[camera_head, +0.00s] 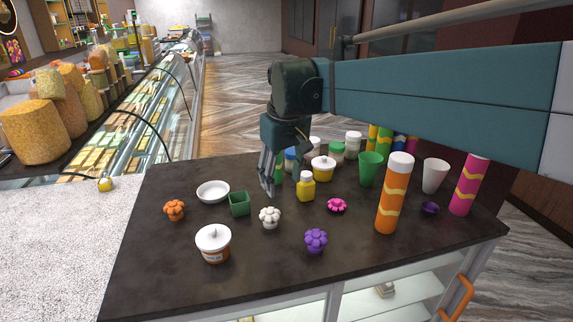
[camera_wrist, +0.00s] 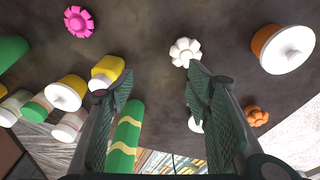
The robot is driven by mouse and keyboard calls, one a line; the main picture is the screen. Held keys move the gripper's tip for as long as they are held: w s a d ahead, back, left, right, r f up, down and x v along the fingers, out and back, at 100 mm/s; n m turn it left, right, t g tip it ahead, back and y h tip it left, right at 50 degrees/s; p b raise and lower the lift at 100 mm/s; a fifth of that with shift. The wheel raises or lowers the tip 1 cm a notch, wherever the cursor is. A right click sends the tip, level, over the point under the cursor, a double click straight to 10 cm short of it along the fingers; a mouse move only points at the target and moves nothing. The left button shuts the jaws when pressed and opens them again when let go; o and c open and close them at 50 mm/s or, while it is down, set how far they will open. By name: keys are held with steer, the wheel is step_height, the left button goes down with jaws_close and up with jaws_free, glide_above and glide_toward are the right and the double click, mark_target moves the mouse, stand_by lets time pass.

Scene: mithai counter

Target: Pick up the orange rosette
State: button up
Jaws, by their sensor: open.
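The orange rosette (camera_head: 174,209) sits on the dark counter at the left, left of the white dish (camera_head: 213,187). It also shows in the wrist view (camera_wrist: 257,116) at the lower right, just outside the right finger. My gripper (camera_head: 268,186) points down above the counter, to the right of the rosette and behind the green square cup (camera_head: 239,204). In the wrist view my gripper (camera_wrist: 158,82) has its two fingers spread with nothing between the tips. The right finger hides part of a white thing.
A white rosette (camera_head: 270,217), purple rosette (camera_head: 316,240) and pink rosette (camera_head: 336,205) stand nearby. A white-lidded orange jar (camera_head: 213,244) is in front. A yellow bottle (camera_head: 306,188) and several jars are near the gripper. Tall orange tube (camera_head: 390,200) stands right. Bare counter surrounds the orange rosette's front.

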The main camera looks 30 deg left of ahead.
steer(key=s+a+n+p, duration=0.1)
steer(key=s+a, duration=0.2)
steer(key=a, duration=0.4)
steer(key=s+a+n+p, duration=0.1)
steer(key=s+a+p, duration=0.15)
steer(key=a, duration=0.55)
steer(key=n+g+h+p, duration=0.1)
steer(key=n+p, duration=0.1)
steer(key=n, duration=0.1)
glide_above(173, 203)
steer(key=shift+f, duration=0.9)
steer(key=shift+f, duration=0.1)
steer(key=shift+f, duration=1.25)
steer(key=shift+p, duration=0.3)
steer(key=shift+f+p, duration=0.35)
steer(key=shift+f, duration=2.25)
steer(key=c, duration=0.8)
